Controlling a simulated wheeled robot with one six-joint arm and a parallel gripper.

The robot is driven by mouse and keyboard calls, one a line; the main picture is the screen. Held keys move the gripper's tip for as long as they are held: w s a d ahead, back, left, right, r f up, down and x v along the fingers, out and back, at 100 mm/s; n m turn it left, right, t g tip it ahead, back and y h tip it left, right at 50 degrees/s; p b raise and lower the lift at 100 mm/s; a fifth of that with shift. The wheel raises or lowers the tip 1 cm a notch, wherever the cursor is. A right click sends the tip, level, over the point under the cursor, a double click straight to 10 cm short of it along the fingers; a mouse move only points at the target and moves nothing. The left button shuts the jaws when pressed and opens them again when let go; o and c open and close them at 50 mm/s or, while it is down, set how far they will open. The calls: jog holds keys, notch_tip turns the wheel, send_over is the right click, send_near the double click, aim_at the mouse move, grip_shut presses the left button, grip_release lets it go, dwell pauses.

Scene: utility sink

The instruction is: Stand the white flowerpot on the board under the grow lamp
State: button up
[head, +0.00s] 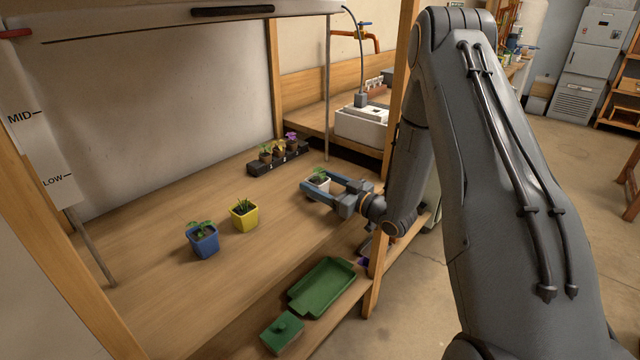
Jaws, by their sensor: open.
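The white flowerpot (320,186) holds a small green plant and stands upright on the right part of the wooden board (200,290). My gripper (316,182) is open, with one finger on each side of the white pot. The near finger hides part of the pot's side, and I cannot tell whether either finger touches it. The grow lamp (180,27) is a long pale bar across the top of the view, above the board.
A blue pot (203,243) and a yellow pot (243,216) stand left of the gripper. A black tray (258,169) with several small plants lies behind. A green tray (322,287) and a green lidded box (282,334) sit lower in front.

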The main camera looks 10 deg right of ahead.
jog(key=b+v, duration=0.1)
jog(key=v, duration=1.1)
jog(key=shift+b, duration=0.35)
